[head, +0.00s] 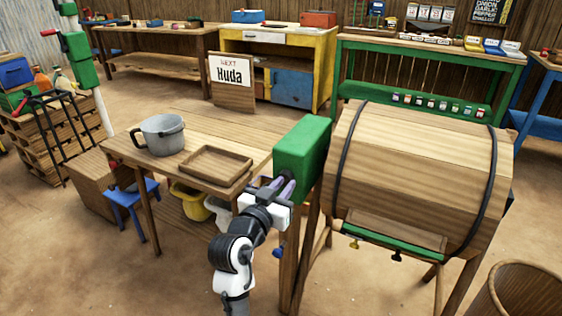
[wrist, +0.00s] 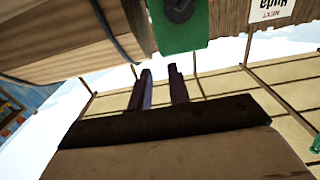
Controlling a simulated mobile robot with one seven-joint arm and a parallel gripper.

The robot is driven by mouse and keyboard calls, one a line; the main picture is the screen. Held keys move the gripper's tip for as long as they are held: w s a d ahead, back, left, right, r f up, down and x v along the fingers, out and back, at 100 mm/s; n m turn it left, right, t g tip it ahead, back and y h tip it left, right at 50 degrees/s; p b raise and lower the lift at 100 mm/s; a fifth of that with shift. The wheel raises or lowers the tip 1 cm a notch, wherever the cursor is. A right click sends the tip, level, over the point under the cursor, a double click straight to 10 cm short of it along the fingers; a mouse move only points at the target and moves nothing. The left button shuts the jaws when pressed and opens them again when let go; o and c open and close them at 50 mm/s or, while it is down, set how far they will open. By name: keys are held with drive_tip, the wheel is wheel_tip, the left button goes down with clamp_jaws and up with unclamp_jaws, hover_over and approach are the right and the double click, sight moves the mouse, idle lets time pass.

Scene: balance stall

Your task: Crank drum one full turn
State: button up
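The wooden drum (head: 415,160) lies on its side on a wooden stand, with dark bands around it. A green housing (head: 302,150) is at its left end. In the wrist view the green housing (wrist: 181,35) is at the top, with a dark round hub (wrist: 178,9) on it. My gripper (head: 286,186) is in front of the housing's lower left side. In the wrist view my gripper's fingers (wrist: 159,72) are apart with nothing between them. No crank handle can be made out clearly; a small blue knob (head: 279,252) shows below my gripper.
A table (head: 130,155) with a grey pot (head: 162,134) and a wooden tray (head: 214,166) stands left of my arm. A blue stool (head: 130,197) is beside it. A round wooden tub (head: 530,290) is at the lower right. Bare floor lies in front.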

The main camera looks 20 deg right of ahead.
drive_tip(key=o, duration=0.6)
drive_tip(key=shift+c, duration=0.2)
drive_tip(key=shift+a, duration=0.1)
drive_tip(key=b+v, duration=0.1)
drive_tip(key=v, duration=0.8)
drive_tip(key=shift+b, duration=0.35)
